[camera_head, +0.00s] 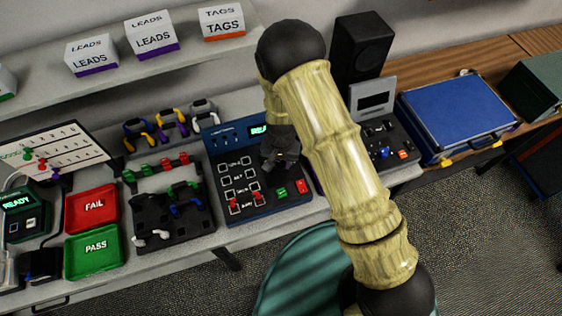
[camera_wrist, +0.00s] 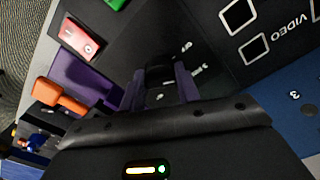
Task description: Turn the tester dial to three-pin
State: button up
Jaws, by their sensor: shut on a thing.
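The tester (camera_head: 232,170) is a dark panel with a blue back part and a lit green display, in the middle of the bench in the head view. My gripper (camera_head: 282,150) is down over its right side and hides the dial there. In the wrist view, my gripper (camera_wrist: 160,88) has its purple fingers closed on a dark dial (camera_wrist: 158,72) on the black panel. Small white marks (camera_wrist: 192,68) show on the panel beside the dial. The dial's pointer is too dark to read, so its setting cannot be told.
Red FAIL tray (camera_head: 92,208) and green PASS tray (camera_head: 93,251) lie left of a dark cable rack (camera_head: 172,216). A second instrument (camera_head: 385,135) and a blue case (camera_head: 456,112) stand to the right. A shelf with labelled boxes (camera_head: 155,36) runs above the bench.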

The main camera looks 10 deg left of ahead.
jog(key=shift+w+r+m, duration=0.1)
jog(key=shift+w+m, duration=0.05)
jog(key=shift+m, duration=1.15)
jog(key=o, duration=1)
notch_tip(320, 180, up, 17)
jog(key=b, duration=0.3)
jog(key=shift+r, duration=0.15)
